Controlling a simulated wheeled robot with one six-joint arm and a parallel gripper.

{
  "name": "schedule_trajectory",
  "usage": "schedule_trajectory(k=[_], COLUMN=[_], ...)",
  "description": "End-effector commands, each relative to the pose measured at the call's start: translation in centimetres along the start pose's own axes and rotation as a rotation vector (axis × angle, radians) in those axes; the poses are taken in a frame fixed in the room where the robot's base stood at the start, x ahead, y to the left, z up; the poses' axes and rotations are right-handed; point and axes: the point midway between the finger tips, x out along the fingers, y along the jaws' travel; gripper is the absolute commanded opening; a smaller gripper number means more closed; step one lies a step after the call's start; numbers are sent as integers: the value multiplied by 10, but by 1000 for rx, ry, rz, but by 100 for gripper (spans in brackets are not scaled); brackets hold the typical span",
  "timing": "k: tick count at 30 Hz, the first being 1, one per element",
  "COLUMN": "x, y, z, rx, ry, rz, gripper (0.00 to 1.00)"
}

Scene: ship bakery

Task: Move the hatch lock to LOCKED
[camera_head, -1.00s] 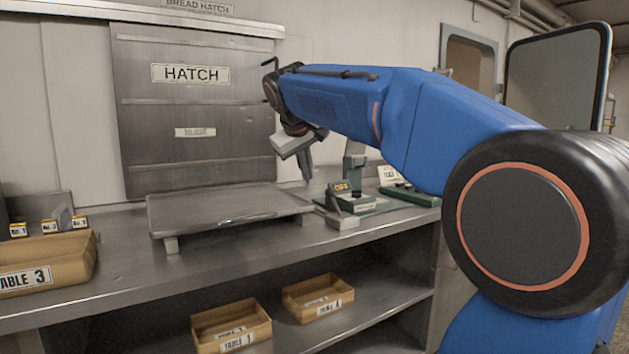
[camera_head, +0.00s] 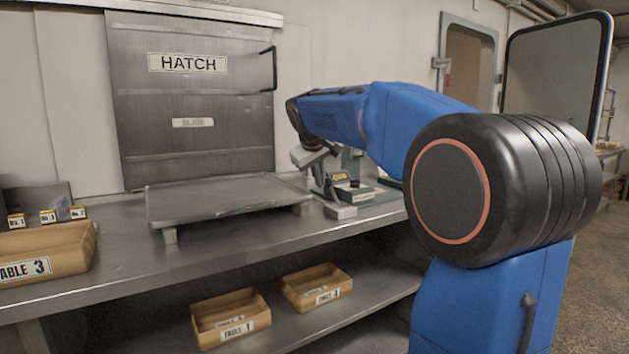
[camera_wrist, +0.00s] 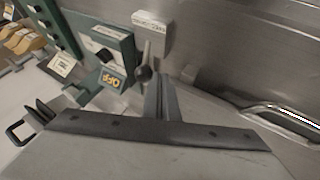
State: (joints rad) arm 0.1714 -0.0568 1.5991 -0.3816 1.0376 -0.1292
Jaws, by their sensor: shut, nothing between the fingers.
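The steel hatch (camera_head: 190,105) is lowered behind the counter, with a HATCH label and a bar handle (camera_head: 270,68) at its upper right. In the wrist view a small lever with a dark ball knob (camera_wrist: 146,73) stands beside a pale label plate (camera_wrist: 151,22); its text is too small to read, so I cannot tell whether this is the hatch lock or its setting. My gripper (camera_wrist: 161,97) is shut and empty, with its tips close to the knob; contact is unclear. In the head view my gripper (camera_head: 318,172) is low over the counter, partly hidden.
A green box with an OFF sign (camera_wrist: 116,78) and black dial stands beside the lever. A raised steel tray (camera_head: 220,197) stands left of my gripper on the counter (camera_head: 110,258). Tan bins (camera_head: 232,318) sit on the shelf below. A metal bar (camera_wrist: 280,113) shows at right.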

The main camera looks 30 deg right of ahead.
Motion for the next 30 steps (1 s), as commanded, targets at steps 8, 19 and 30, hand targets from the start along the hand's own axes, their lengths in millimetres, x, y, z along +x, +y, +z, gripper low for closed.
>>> schedule_trajectory(k=[8,19,30], x=[0,-1,0], y=[1,9,44], z=[0,-1,-4], rx=[0,25,139], ry=[0,-4,-27], rz=[0,-42,-257], gripper=[0,0,0])
